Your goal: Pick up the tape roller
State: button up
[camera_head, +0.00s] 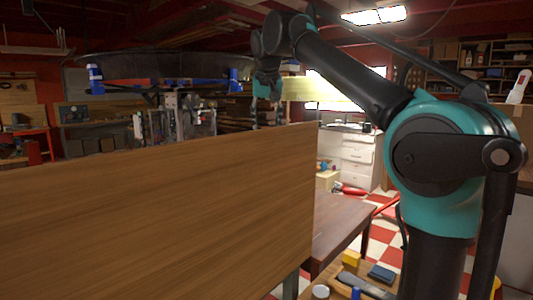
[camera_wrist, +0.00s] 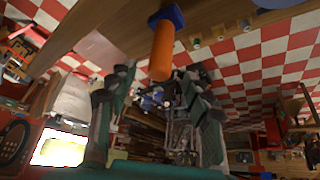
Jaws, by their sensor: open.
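No thing in these views is clearly a tape roller, and I cannot tell which one it is. The wrist view shows an orange cylinder with a blue end (camera_wrist: 162,48) beyond the fingertips, by a wooden surface. My gripper (camera_wrist: 160,82) is open in that view, with one finger on each side and nothing visibly held. The orange cylinder appears between and past the fingertips, and I cannot tell the gap. In the head view my gripper (camera_head: 268,90) hangs behind the wooden panel, small and dark teal. The panel may hide things below it.
A large upright wooden panel (camera_head: 160,215) fills the head view's lower left. A dark ring structure with a blue clamp (camera_head: 95,79) stands behind it. A low table (camera_head: 338,228) and white drawers (camera_head: 358,152) are right of the panel. A red-and-white checked floor (camera_head: 372,245) shows there.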

jog(key=x, duration=0.3)
jog(key=shift+w, duration=0.15)
grip_shut()
dwell(0.3)
